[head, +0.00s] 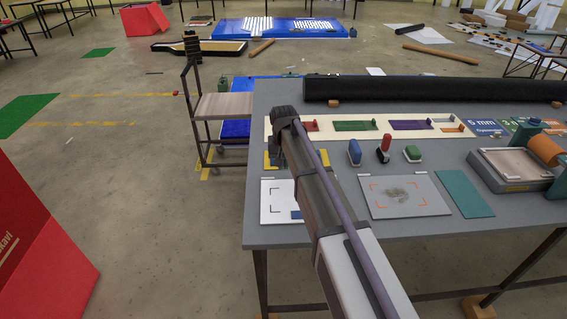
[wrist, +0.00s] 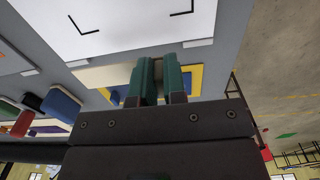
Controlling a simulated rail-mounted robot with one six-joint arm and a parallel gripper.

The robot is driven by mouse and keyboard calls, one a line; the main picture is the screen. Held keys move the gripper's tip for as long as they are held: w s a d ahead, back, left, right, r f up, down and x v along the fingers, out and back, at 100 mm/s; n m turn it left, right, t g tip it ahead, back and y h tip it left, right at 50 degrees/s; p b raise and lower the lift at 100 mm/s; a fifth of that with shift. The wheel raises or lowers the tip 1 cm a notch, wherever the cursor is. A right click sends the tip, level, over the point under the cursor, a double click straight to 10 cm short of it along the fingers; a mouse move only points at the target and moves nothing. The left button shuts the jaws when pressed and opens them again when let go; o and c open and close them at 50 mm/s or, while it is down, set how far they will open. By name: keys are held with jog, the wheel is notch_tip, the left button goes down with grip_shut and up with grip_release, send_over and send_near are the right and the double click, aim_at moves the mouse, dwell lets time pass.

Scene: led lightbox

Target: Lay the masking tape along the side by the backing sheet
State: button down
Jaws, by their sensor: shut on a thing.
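My gripper (wrist: 160,65) has dark green fingers and is low over the table's left part. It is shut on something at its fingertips. A pale cream piece (wrist: 102,74) shows there and looks like the masking tape, though the fingers hide its middle. In the wrist view it lies between a white sheet with black corner marks (wrist: 135,25) and a yellow and blue piece (wrist: 195,80). In the head view my arm hides the fingertips and part of the white sheet (head: 278,205). I cannot tell which sheet is the backing sheet.
A grey panel with corner marks (head: 430,203) and a teal sheet (head: 465,193) lie to the right. Blue (head: 354,152), red (head: 384,150) and green (head: 412,153) items stand behind. A long black roll (head: 430,89) lies at the back. The table's left edge is close.

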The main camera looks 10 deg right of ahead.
aim_at(283, 187)
notch_tip(283, 187, down, 8)
jog(key=b, duration=0.7)
jog(key=shift+b, duration=0.3)
jog(key=shift+f+b, duration=0.3)
jog(key=shift+f, duration=0.05)
jog(key=c, duration=1.1)
grip_release()
notch_tip(283, 187, up, 11)
jog(key=p, duration=1.1)
jog(key=shift+r, duration=0.1)
